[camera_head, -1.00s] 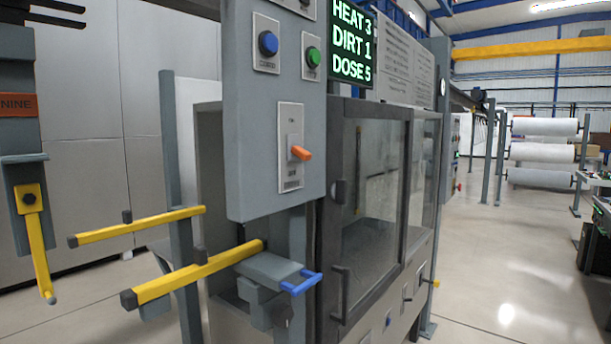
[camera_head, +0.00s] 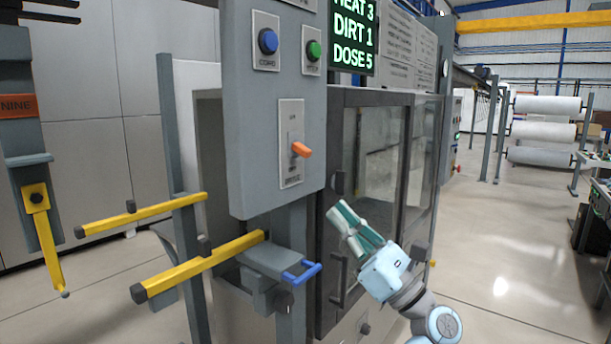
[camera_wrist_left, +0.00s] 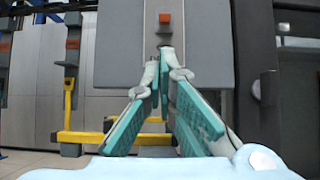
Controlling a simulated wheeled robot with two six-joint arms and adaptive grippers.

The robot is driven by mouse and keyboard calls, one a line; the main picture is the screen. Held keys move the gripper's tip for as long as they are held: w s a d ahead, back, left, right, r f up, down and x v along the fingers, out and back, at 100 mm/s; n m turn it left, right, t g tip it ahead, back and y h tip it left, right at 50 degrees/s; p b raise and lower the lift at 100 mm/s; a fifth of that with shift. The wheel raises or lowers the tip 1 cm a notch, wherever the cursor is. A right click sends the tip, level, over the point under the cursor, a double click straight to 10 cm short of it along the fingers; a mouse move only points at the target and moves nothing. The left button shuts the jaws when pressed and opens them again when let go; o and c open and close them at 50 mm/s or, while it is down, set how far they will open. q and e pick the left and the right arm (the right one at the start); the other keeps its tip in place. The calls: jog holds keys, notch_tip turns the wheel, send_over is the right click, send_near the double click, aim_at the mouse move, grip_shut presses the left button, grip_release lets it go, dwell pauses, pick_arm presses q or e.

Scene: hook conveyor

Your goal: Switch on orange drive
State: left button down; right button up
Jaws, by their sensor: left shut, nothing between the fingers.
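The orange drive switch is a small orange lever (camera_head: 301,150) on a pale plate (camera_head: 291,172), low on the grey control panel (camera_head: 250,120). It sticks out toward the right, and the plate's small print is unreadable. My left gripper (camera_head: 342,212) is shut and empty, below and to the right of the lever, in front of the glass-doored cabinet. It does not touch the lever. In the left wrist view the lever (camera_wrist_left: 164,18) shows at the top, beyond the fingertips (camera_wrist_left: 165,52). My right gripper is not in view.
Blue (camera_head: 268,41) and green (camera_head: 313,51) buttons sit above the lever, beside a lit display (camera_head: 353,40). Yellow bars (camera_head: 200,268) and a blue handle (camera_head: 302,272) stick out below the panel. A cabinet door handle (camera_head: 338,282) is near my left arm. Open floor lies right.

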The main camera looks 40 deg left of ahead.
aim_at(302, 150)
pick_arm(q)
jog(key=shift+w, duration=0.1)
jog(key=p+x, duration=0.3)
jog(key=x, duration=0.7)
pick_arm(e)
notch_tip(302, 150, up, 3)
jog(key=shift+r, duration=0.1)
pick_arm(q)
jog(key=shift+d+r+h+p, duration=0.1)
jog(key=shift+d+h+p, duration=0.15)
jog(key=shift+h+p, duration=0.15)
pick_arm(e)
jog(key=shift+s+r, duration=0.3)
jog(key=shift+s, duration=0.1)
